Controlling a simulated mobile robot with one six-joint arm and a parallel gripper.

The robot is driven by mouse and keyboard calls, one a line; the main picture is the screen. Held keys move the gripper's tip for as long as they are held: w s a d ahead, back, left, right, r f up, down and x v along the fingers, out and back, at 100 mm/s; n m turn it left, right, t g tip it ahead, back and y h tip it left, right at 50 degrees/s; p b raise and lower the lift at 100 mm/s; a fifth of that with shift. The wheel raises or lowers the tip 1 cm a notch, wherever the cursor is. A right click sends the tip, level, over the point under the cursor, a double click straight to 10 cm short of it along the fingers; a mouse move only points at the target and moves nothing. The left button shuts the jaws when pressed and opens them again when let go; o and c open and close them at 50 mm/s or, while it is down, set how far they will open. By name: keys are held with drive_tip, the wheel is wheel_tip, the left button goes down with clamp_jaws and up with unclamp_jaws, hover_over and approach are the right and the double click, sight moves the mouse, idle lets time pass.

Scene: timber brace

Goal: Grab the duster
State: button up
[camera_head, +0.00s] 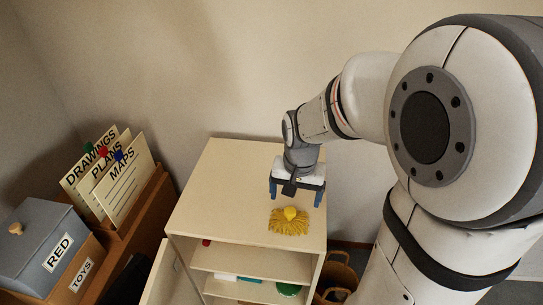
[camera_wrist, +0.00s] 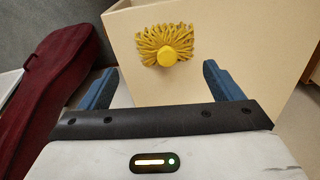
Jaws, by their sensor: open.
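The duster is a yellow fringed mop head with a round yellow knob (camera_head: 289,222). It lies on the top of a cream cabinet (camera_head: 222,190), near its front edge. It also shows in the wrist view (camera_wrist: 167,46), ahead of the fingers and roughly centred between them. My gripper (camera_head: 296,199) has two blue fingers and is open and empty. In the head view it hangs over the cabinet top, just behind and above the duster. In the wrist view the open fingers (camera_wrist: 160,82) stand apart, with the duster beyond their tips.
The cabinet's open shelves (camera_head: 250,264) hold a green round item (camera_head: 288,289) and other small things. At left stand a grey box labelled RED (camera_head: 45,245) and upright cards (camera_head: 110,170). A wicker basket (camera_head: 340,272) is at the lower right. The cabinet top around the duster is clear.

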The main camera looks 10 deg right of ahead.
sight(290, 212)
drive_tip(key=shift+o, duration=1.3)
drive_tip(key=w+f, duration=0.1)
drive_tip(key=f, duration=0.1)
drive_tip(key=w+f+m, duration=0.1)
drive_tip(key=f, duration=0.1)
drive_tip(key=w+f+m, duration=0.1)
drive_tip(key=w+f, duration=0.1)
drive_tip(key=shift+f+g, duration=0.1)
drive_tip(key=shift+g, duration=0.3)
drive_tip(key=f, duration=0.7)
drive_tip(key=shift+s+f, duration=0.3)
drive_tip(key=shift+f, duration=0.1)
drive_tip(key=c, duration=0.9)
drive_tip(key=shift+o, duration=0.2)
drive_tip(key=shift+r, duration=0.1)
